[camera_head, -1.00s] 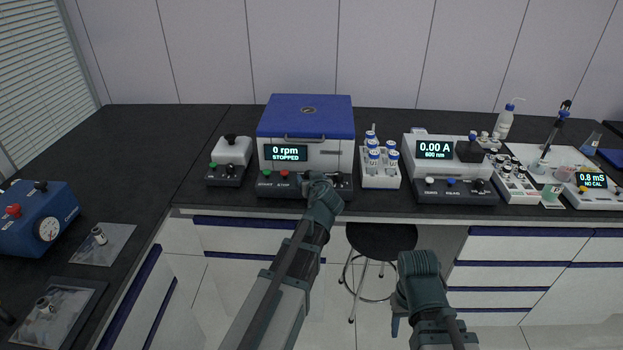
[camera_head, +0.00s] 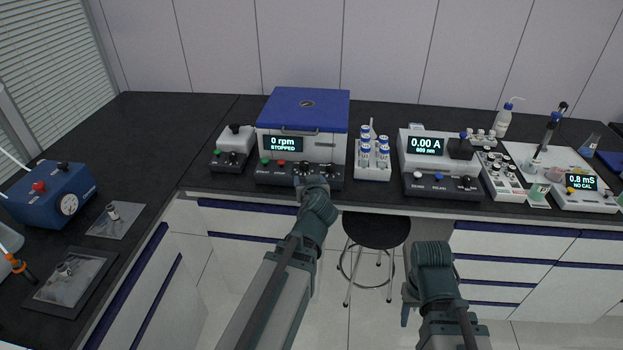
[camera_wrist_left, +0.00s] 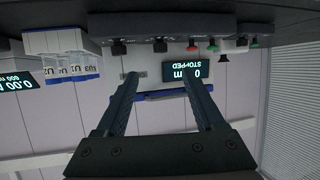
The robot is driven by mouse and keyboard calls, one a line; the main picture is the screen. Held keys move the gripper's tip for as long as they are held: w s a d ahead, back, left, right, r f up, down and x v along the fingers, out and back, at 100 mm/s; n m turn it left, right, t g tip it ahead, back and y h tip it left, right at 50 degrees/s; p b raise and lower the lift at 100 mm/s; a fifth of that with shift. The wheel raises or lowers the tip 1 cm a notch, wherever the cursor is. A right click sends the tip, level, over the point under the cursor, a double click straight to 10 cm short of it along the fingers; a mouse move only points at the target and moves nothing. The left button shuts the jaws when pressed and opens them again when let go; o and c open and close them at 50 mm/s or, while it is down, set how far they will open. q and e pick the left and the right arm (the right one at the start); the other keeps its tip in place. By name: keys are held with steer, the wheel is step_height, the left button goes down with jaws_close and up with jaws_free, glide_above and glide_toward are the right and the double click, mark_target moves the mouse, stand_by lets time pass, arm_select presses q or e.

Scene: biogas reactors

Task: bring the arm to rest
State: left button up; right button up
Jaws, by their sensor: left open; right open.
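My left arm (camera_head: 288,262) reaches up the middle of the head view, its far end in front of the centrifuge's front panel; its fingers are hidden there. In the left wrist view my left gripper (camera_wrist_left: 160,84) is open, with nothing between its fingers. The blue-lidded centrifuge (camera_head: 304,112) stands on the bench and its display reads 0 rpm, STOPPED. It shows upside down beyond the fingers in the wrist view (camera_wrist_left: 148,78). My right arm (camera_head: 432,272) is folded low, in front of the bench; part of my right gripper (camera_head: 409,300) shows beside it, with no object seen in it.
A rack of blue-capped vials (camera_head: 372,160), a photometer (camera_head: 436,162) and a conductivity meter (camera_head: 584,190) stand right of the centrifuge. A small white device (camera_head: 234,142) stands left of it. A blue pump box (camera_head: 50,192) is on the left bench. A stool (camera_head: 376,230) stands below the bench edge.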

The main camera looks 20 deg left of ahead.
arm_select(q)
steer(key=s+d+f+m+g+h+p, duration=0.1)
steer(key=s+d+f+m+g, duration=0.2)
steer(key=s+d, duration=0.4)
steer(key=s+d+f+m+g+h+p, duration=0.1)
steer(key=s+d+f+m+g+h, duration=0.1)
steer(key=s+d+g, duration=0.3)
steer(key=s+d+f+m+g+h+p, duration=0.2)
steer(key=s+d+f+m+g, duration=0.1)
steer(key=s+d, duration=0.6)
steer(key=d+f+m, duration=0.1)
steer(key=d, duration=0.2)
steer(key=shift+s+d+f+m+g, duration=0.2)
steer(key=shift+m+g, duration=0.2)
